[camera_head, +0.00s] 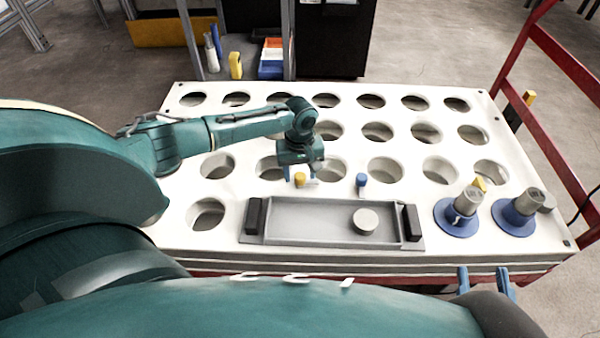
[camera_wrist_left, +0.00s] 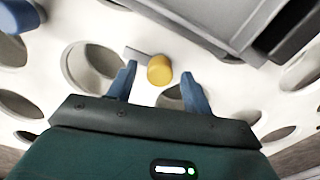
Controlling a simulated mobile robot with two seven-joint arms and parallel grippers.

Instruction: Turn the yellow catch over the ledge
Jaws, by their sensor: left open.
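The yellow catch (camera_head: 300,179) is a small upright yellow knob behind the grey tray, near its left part. It also shows in the left wrist view (camera_wrist_left: 159,70), with a short grey piece beside it. My left gripper (camera_head: 301,176) is over it, and in the wrist view its open blue fingers stand on either side of the knob, with gaps. A blue catch (camera_head: 361,180) stands to the right behind the tray. Which edge is the ledge I cannot tell. My right gripper (camera_head: 484,281) is open and empty before the table's front edge.
The grey tray (camera_head: 310,238) has black end handles and holds a round grey disc (camera_head: 365,221). Two grey cylinders on blue bases (camera_head: 457,222) stand at right, one with a yellow piece (camera_head: 480,184). The white table (camera_head: 345,98) has many round holes.

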